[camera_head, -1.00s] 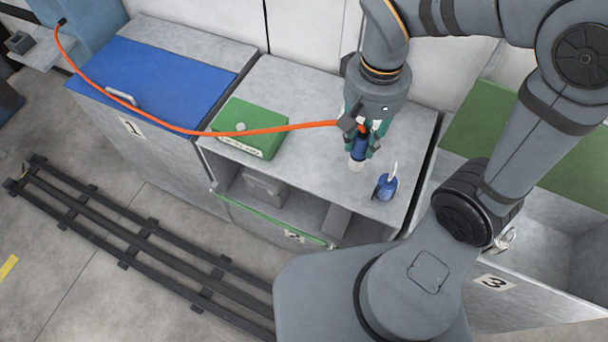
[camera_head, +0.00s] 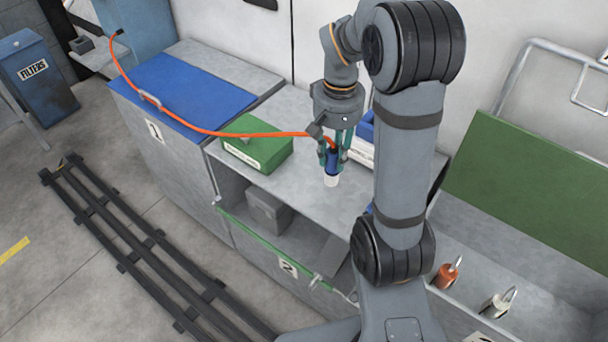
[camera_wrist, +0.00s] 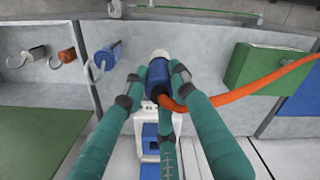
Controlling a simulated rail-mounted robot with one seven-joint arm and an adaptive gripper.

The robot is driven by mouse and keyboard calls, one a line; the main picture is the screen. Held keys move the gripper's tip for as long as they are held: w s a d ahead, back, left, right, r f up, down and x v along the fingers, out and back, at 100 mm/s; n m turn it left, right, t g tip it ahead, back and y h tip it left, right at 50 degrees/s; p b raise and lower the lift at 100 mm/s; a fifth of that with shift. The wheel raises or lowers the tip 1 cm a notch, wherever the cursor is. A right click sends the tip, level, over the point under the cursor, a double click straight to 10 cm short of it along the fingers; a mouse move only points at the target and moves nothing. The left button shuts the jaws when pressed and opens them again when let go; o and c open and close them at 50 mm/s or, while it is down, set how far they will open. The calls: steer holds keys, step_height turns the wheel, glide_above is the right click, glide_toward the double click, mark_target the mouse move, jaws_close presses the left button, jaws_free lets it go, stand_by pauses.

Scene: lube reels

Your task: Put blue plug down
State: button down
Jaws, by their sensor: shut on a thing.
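My gripper (camera_head: 336,148) has teal fingers closed around the blue plug (camera_head: 332,158). The plug has a white tip pointing down, and an orange hose (camera_head: 225,134) runs from it to the left. In the wrist view, my gripper (camera_wrist: 158,88) shows the fingers around the blue plug body (camera_wrist: 158,76), white tip foremost. The plug is over the grey counter (camera_head: 300,195); I cannot tell whether its tip touches. A smaller blue piece with a hooked handle (camera_wrist: 106,57) sits on the counter to the left in the wrist view, mostly hidden by my arm in the head view.
A green box (camera_head: 257,145) stands left of my gripper, and a blue-and-white box (camera_head: 361,151) behind it. The open bin at right holds red (camera_head: 447,274) and white (camera_head: 495,305) hooked pieces. The blue lid (camera_head: 180,92) lies farther left. Counter around the plug is mostly clear.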

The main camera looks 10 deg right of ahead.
steer(key=w+a+f+p, duration=0.3)
steer(key=w+f+p, duration=0.1)
steer(key=w+f, duration=0.7)
steer(key=shift+s, duration=0.1)
steer(key=shift+f, duration=0.15)
steer(key=c, duration=1.4)
jaws_free()
step_height(320, 180, up, 12)
steer(key=shift+r, duration=0.25)
